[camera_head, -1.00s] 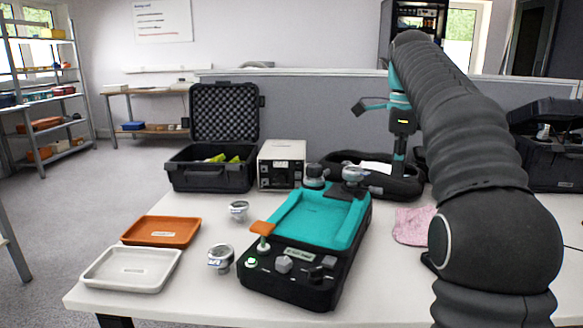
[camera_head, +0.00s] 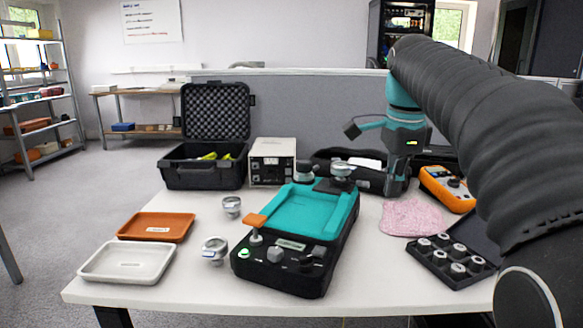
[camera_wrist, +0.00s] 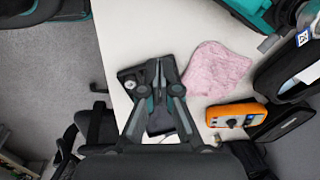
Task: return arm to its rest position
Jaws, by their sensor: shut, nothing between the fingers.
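My arm reaches in from the right of the head view, its dark sleeved links crossing the right side. My gripper (camera_head: 393,190) points down over the back right of the table, in front of the dark oblong case. It also shows in the wrist view (camera_wrist: 158,63), where the fingertips are together with nothing between them. There the fingers overlie a small dark case (camera_wrist: 130,76), partly hiding it. The teal-and-black calibration unit (camera_head: 340,232) stands on the table, left of my gripper and apart from it. A round metal sensor (camera_head: 342,170) sits at its back end.
A pink cloth (camera_head: 410,217), an orange meter (camera_head: 447,187) and an open case of small round parts (camera_head: 440,272) lie at the right. Orange (camera_head: 157,228) and white (camera_head: 128,262) trays stand at the left. Two metal sensors (camera_head: 214,249) (camera_head: 232,206) stand between trays and unit.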

